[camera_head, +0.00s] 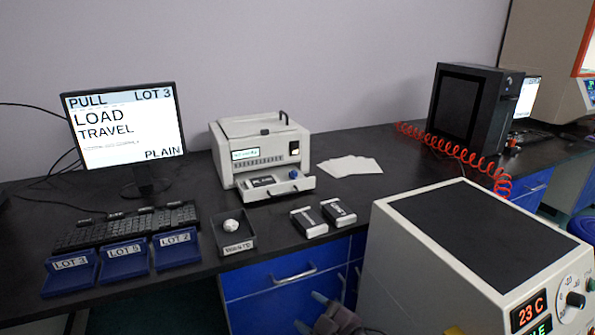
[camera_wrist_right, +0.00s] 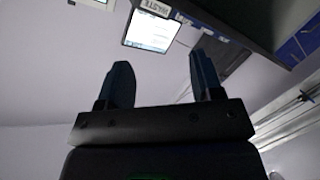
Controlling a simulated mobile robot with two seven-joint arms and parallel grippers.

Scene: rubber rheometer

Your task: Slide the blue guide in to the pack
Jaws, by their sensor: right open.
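The blue guide (camera_head: 293,174) is a small blue piece in the open front drawer (camera_head: 276,191) of the white printer-like machine (camera_head: 258,150). A dark pack (camera_head: 263,181) with a white label lies in the drawer, left of the guide, with a small space seeming to show between them. My right gripper (camera_head: 310,311) is at the bottom of the head view, below the bench's front edge and well away from the drawer. In the right wrist view my right gripper (camera_wrist_right: 160,80) has its fingers apart with nothing between them. My left gripper is not in view.
Two small labelled packs (camera_head: 309,222) (camera_head: 339,211) lie before the machine. A dark tray (camera_head: 234,235) with a round pale item and blue lot bins (camera_head: 123,261) stand left. White sheets (camera_head: 350,166) lie right. A large white instrument (camera_head: 470,250) fills the right foreground.

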